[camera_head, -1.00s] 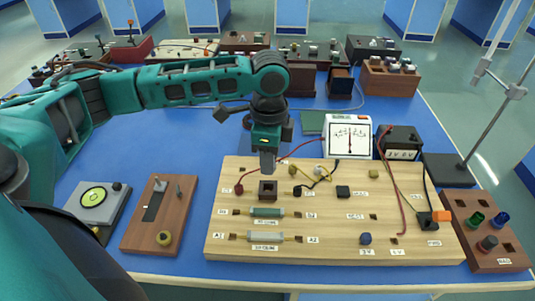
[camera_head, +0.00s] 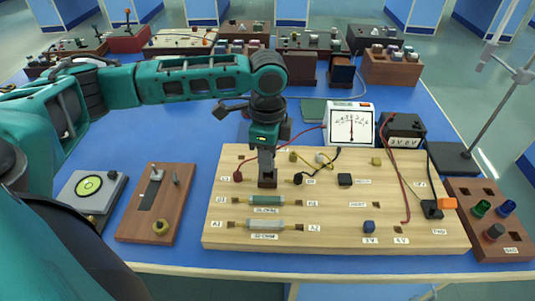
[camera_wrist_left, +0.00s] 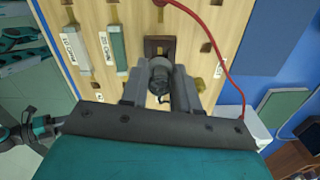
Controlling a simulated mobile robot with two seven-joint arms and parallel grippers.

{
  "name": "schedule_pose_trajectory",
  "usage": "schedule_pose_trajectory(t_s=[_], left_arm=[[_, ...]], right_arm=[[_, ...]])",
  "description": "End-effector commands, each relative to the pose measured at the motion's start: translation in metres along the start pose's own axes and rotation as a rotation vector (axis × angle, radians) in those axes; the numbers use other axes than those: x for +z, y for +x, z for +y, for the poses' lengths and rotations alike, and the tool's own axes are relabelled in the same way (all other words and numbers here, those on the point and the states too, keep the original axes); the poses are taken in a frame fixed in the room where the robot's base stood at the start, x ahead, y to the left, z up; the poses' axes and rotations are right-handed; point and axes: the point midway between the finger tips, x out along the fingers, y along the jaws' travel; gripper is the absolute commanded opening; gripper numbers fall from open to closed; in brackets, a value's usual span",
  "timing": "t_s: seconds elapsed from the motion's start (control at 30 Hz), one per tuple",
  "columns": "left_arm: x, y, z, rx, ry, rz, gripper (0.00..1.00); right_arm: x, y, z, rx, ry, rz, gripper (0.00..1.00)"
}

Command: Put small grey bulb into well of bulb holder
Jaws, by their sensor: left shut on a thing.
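The bulb holder (camera_head: 268,184) is a small dark brown block with a square well, on the wooden circuit board. It shows in the wrist view as a brown block (camera_wrist_left: 153,44) just beyond my fingers. My left gripper (camera_head: 267,168) points straight down with its fingertips right at the holder's top. It is shut on the small grey bulb (camera_wrist_left: 158,76), a rounded dark grey piece between the fingers in the wrist view. In the head view the fingers hide the bulb. I cannot tell whether its lower end is inside the well. My right gripper is not in view.
Two resistors (camera_head: 266,201) lie on the board (camera_head: 330,220) in front of the holder. A red wire (camera_head: 285,145) runs close behind the gripper to a white meter (camera_head: 349,125). A switch board (camera_head: 140,219) stands left; a block with coloured bulbs (camera_head: 488,240) stands right.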

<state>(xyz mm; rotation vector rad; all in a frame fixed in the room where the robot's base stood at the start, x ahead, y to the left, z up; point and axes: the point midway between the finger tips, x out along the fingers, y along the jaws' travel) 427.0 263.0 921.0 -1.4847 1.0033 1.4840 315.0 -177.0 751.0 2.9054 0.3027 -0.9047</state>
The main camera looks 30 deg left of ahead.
Motion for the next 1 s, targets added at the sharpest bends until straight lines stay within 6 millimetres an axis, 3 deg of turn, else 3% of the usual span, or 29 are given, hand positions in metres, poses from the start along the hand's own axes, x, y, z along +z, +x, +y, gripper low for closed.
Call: schedule_pose_trajectory(t_s=[0.2,0.6,0.9,0.93,1.0], left_arm=[[0.0,0.012,0.0,0.0,0.0,-0.001,0.01],[0.0,0.029,0.0,0.001,-0.001,0.0,0.01],[0.0,0.031,0.0,0.001,0.0,0.0,0.01],[0.0,0.03,0.0,0.001,0.0,0.0,0.31],[0.0,0.03,0.0,0.001,0.0,0.0,0.38]], right_arm=[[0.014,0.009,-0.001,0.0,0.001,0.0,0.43],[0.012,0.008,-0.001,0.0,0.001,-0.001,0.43],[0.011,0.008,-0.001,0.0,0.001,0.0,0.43],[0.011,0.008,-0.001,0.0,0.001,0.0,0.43],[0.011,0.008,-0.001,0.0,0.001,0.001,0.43]])
